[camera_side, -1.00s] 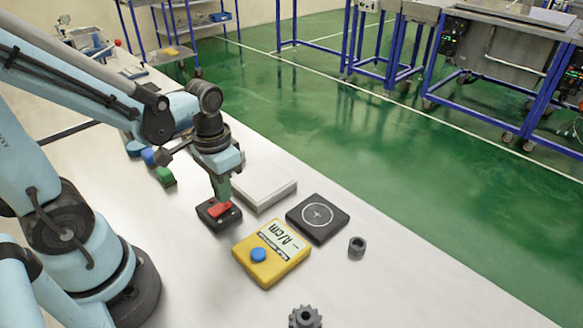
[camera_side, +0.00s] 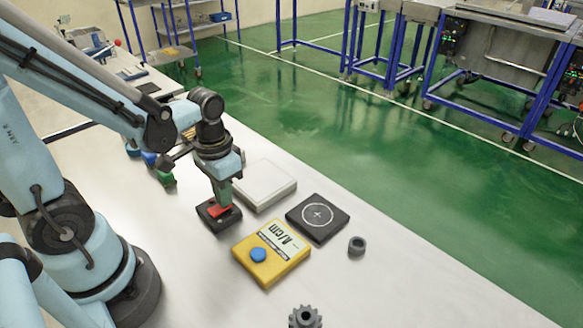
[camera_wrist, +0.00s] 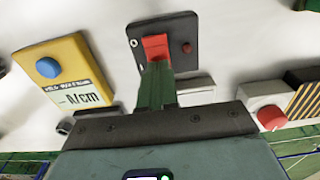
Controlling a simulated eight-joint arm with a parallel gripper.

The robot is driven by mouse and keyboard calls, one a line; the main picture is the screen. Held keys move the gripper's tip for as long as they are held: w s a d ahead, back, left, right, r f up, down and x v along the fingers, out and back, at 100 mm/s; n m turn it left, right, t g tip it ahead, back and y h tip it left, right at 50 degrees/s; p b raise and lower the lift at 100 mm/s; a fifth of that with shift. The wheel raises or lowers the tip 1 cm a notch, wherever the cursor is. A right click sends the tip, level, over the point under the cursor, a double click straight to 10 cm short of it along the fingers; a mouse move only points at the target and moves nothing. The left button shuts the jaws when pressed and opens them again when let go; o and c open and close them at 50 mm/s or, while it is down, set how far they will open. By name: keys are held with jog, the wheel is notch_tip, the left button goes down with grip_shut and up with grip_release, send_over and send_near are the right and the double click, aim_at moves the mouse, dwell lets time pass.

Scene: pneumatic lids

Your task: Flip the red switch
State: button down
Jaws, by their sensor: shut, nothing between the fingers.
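The red switch (camera_side: 219,211) sits on a small black base (camera_side: 208,221) on the white table, left of the yellow meter. In the wrist view the red switch (camera_wrist: 156,46) stands near the middle of its black base (camera_wrist: 184,30). My gripper (camera_side: 221,200) points down at the switch, its green fingers shut with nothing between them. In the wrist view the fingertips of my gripper (camera_wrist: 158,68) are at the near edge of the red rocker and appear to touch it. The fingers hide part of the switch, so its exact tilt is hard to tell.
A yellow meter (camera_side: 283,263) with a blue knob, a pale grey block (camera_side: 266,187), a black pad with a circle (camera_side: 318,218), a dark ring (camera_side: 357,245) and a gear (camera_side: 305,317) lie nearby. A red button (camera_wrist: 268,112) shows in the wrist view.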

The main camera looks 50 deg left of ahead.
jog(key=shift+r, duration=3.45)
jog(key=shift+w+d+r+t, duration=0.45)
jog(key=shift+w+r+t, duration=0.15)
jog(key=shift+t, duration=0.6)
jog(key=shift+w+d+r+t, duration=0.4)
jog(key=shift+w+r+t, duration=0.25)
jog(key=shift+t, duration=0.55)
jog(key=shift+w+d+r+t, duration=0.45)
jog(key=shift+w+r+t, duration=0.15)
jog(key=shift+t, duration=0.6)
